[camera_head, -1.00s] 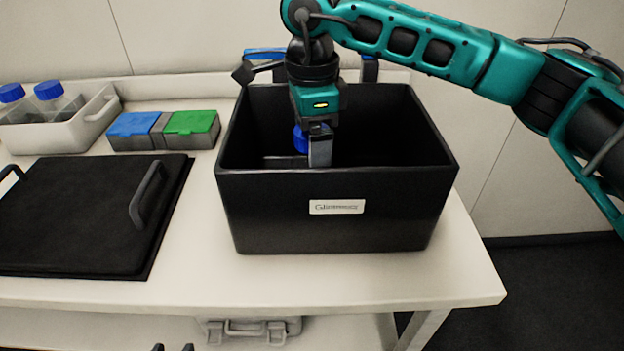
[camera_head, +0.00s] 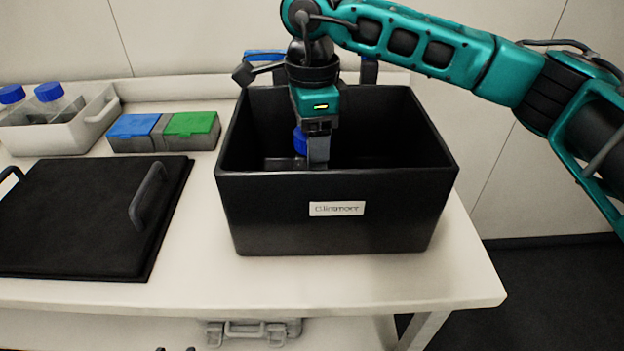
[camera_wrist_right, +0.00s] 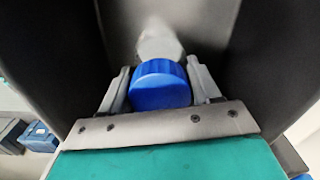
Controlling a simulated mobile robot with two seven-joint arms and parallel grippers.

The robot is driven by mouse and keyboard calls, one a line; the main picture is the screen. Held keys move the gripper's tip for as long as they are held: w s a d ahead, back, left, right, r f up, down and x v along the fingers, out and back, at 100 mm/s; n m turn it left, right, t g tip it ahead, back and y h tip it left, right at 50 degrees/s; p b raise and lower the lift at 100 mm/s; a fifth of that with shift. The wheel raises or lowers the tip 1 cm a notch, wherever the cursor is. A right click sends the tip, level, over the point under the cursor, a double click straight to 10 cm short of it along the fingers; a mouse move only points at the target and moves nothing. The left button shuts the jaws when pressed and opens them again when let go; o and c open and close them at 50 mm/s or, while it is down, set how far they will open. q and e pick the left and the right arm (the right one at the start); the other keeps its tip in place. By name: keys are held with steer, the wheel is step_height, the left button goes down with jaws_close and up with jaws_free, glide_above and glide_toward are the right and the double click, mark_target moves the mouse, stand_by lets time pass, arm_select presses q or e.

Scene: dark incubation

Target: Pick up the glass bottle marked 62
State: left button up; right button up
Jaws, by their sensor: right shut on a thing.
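A bottle with a blue cap (camera_head: 300,140) stands inside the black box (camera_head: 270,212), near its left part. In the right wrist view the blue cap (camera_wrist_right: 160,85) sits between the two fingers, with a pale, see-through part of the bottle beyond it (camera_wrist_right: 160,45). My right gripper (camera_head: 314,158) reaches down into the box and is shut on this bottle. No number shows on the bottle, so I cannot tell whether it is marked 62. My left gripper is not in view.
A black lid (camera_head: 85,215) with handles lies on the white table (camera_head: 380,280) left of the box. Behind it are a pale tray (camera_head: 60,135) with blue-capped bottles (camera_head: 48,95), and blue (camera_head: 133,125) and green (camera_head: 192,123) boxes. A wall stands behind.

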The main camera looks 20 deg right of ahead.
jaws_close()
steer(key=shift+r, duration=0.1)
